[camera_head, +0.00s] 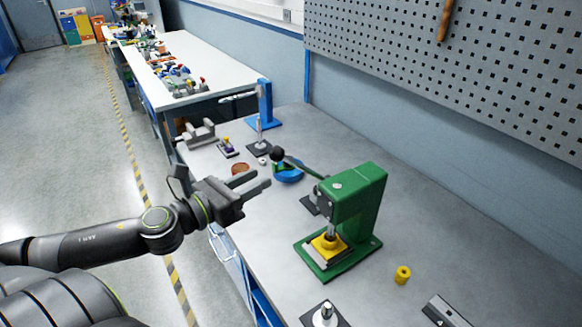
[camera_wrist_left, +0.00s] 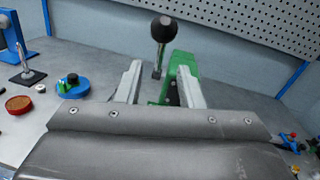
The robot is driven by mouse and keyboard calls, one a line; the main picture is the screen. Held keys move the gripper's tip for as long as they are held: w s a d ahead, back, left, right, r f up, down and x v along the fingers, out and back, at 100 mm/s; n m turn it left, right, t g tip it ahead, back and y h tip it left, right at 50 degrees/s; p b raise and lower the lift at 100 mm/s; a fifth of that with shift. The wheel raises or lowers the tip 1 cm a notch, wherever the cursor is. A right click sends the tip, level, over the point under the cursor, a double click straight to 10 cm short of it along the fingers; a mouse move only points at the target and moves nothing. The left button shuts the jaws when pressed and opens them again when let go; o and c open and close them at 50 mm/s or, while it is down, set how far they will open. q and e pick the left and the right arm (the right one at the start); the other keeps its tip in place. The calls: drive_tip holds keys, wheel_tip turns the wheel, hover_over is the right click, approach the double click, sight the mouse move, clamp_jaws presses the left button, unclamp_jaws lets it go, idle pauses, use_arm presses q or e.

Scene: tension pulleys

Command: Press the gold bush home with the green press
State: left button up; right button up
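The green press (camera_head: 352,205) stands on its green base on the grey bench. Its lever reaches up and left to a black knob (camera_head: 277,154). Under the ram a yellow piece (camera_head: 327,246) sits on a grey block. A yellow cylinder with a hole in its top (camera_head: 402,275) stands apart, right of the press; I cannot tell which is the gold bush. My left gripper (camera_head: 262,181) is open and empty, left of the lever and apart from it. In the left wrist view the knob (camera_wrist_left: 164,28) appears above and between the open fingers. My right gripper is not in view.
A blue round fixture (camera_head: 290,174) and a reddish disc (camera_head: 240,169) lie behind the gripper. A blue stand (camera_head: 265,103) and a grey vise (camera_head: 197,134) are farther back. A metal post on a dark plate (camera_head: 325,314) is at the front. A pegboard wall bounds the right.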

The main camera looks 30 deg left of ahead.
sight(291, 162)
use_arm(q)
drive_tip(key=b+x, duration=0.5)
drive_tip(key=x, duration=0.4)
drive_tip(key=shift+w+d, duration=0.3)
drive_tip(key=shift+w, duration=0.35)
clamp_jaws()
idle(0.3)
